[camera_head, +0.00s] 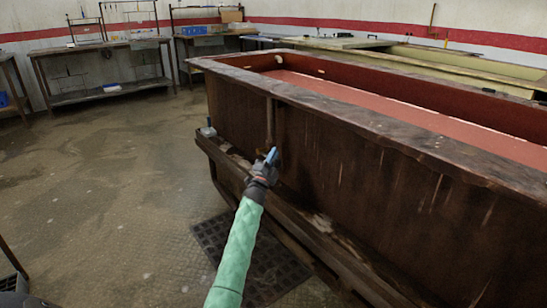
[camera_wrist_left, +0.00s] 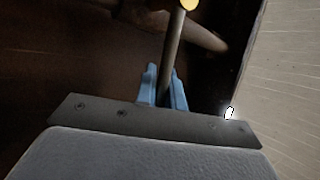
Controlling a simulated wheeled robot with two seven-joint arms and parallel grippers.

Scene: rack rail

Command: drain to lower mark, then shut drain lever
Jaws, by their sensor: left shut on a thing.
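A large dark brown tank (camera_head: 330,150) fills the right half of the head view. Its top is open, and a flat red surface (camera_head: 400,118) shows inside, below the rim. Small pale marks (camera_head: 279,59) sit on the far inner wall; I cannot read them. My left gripper (camera_head: 271,156) is at the tank's front side, near a vertical pipe (camera_head: 270,122). In the left wrist view its blue fingers (camera_wrist_left: 164,88) are shut on the drain lever (camera_wrist_left: 173,50), a thin rod with a yellow end. The lever's base is partly hidden. My right gripper is out of view.
A ledge (camera_head: 290,222) runs along the tank's foot, with a dark floor grate (camera_head: 210,236) beside it. Workbenches (camera_head: 105,94) stand at the back left. A greenish tank (camera_head: 460,68) lies behind the brown one.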

